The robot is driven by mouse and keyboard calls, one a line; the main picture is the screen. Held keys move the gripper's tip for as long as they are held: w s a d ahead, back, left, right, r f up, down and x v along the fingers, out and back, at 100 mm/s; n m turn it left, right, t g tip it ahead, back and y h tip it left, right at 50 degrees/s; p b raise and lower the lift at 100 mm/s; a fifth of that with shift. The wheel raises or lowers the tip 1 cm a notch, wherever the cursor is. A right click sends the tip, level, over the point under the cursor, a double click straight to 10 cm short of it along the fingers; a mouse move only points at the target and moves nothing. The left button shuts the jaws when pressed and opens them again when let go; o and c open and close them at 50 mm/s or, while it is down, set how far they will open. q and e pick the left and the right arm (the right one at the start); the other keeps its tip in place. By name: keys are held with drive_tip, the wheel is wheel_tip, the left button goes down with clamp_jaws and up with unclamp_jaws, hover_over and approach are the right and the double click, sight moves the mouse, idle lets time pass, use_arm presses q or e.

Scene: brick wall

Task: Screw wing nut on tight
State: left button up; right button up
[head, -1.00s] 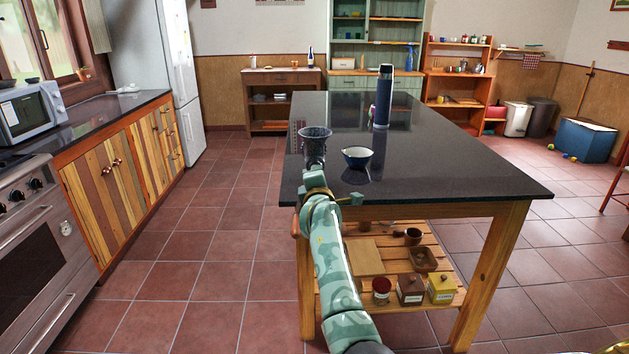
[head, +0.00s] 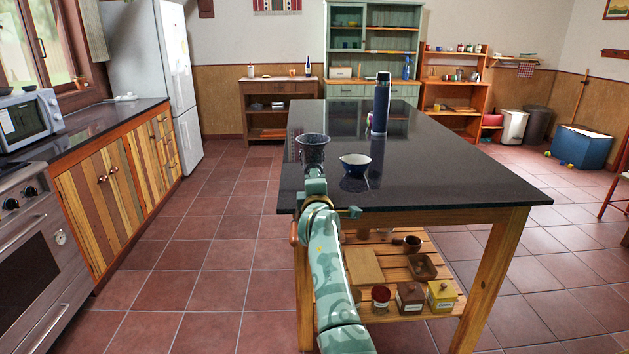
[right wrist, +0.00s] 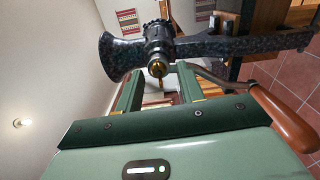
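A dark speckled hand grinder (head: 313,149) with a flared hopper stands at the near left edge of the black table (head: 440,170). In the right wrist view the grinder (right wrist: 157,45) appears sideways, with a brass wing nut (right wrist: 157,69) on its near face. Its crank has a wooden grip (right wrist: 286,120), and the crank arm passes partly behind a finger. My right gripper (right wrist: 160,92) is open, with a finger on either side of the wing nut and a visible gap between them. In the head view my right gripper (head: 315,188) is just in front of the grinder. My left gripper is out of view.
A blue bowl (head: 355,165) stands right of the grinder, and a dark blue bottle (head: 381,104) stands farther back. The slatted lower shelf (head: 385,262) holds jars and boxes. The right part of the tabletop is clear.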

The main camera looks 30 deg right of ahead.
drive_tip(key=shift+p+v, duration=1.35)
drive_tip(key=shift+v, duration=1.6)
drive_tip(key=shift+d+r, duration=0.1)
